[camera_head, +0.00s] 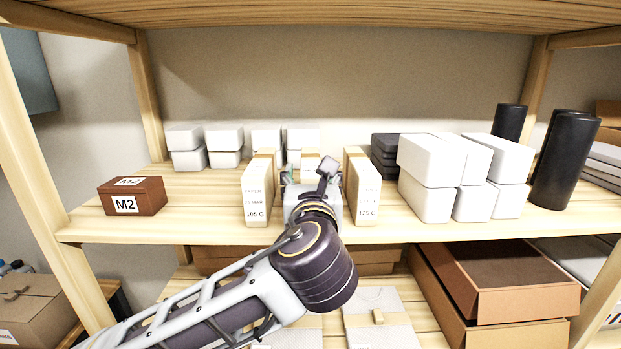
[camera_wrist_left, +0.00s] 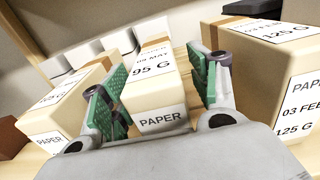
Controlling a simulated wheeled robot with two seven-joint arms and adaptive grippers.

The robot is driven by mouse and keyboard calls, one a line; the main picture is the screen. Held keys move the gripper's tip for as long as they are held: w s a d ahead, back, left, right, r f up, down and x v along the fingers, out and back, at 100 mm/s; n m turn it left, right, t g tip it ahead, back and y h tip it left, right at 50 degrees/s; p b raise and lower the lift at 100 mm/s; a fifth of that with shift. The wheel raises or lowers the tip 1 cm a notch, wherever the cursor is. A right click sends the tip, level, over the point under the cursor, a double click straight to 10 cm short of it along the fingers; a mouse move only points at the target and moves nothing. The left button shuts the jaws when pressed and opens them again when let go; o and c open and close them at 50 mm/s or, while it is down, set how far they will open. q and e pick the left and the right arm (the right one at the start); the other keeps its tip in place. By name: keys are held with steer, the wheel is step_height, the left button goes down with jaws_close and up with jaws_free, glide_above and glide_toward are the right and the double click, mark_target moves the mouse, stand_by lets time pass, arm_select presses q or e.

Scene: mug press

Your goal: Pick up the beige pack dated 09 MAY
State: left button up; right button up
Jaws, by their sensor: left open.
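The beige pack dated 09 MAY (camera_wrist_left: 156,98) stands in the middle of the left wrist view, with PAPER and 95 G also on its labels. In the head view its top (camera_head: 310,157) shows behind my left gripper (camera_head: 311,181), which hides most of it. My left gripper is open, with one green-padded finger on each side of the pack's near end. Whether the pads touch it I cannot tell. My right gripper is not in view.
Close on the left stands a similar 165 G pack (camera_head: 257,190); close on the right, a 125 G pack (camera_head: 361,190) dated 03 FEB. White boxes (camera_head: 427,160) stand further right. A brown M2 box (camera_head: 132,196) stands left, with bare shelf beside it.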

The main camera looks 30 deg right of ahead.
mark_target(310, 156)
arm_select(q)
steer(key=shift+x, duration=1.2)
jaws_close()
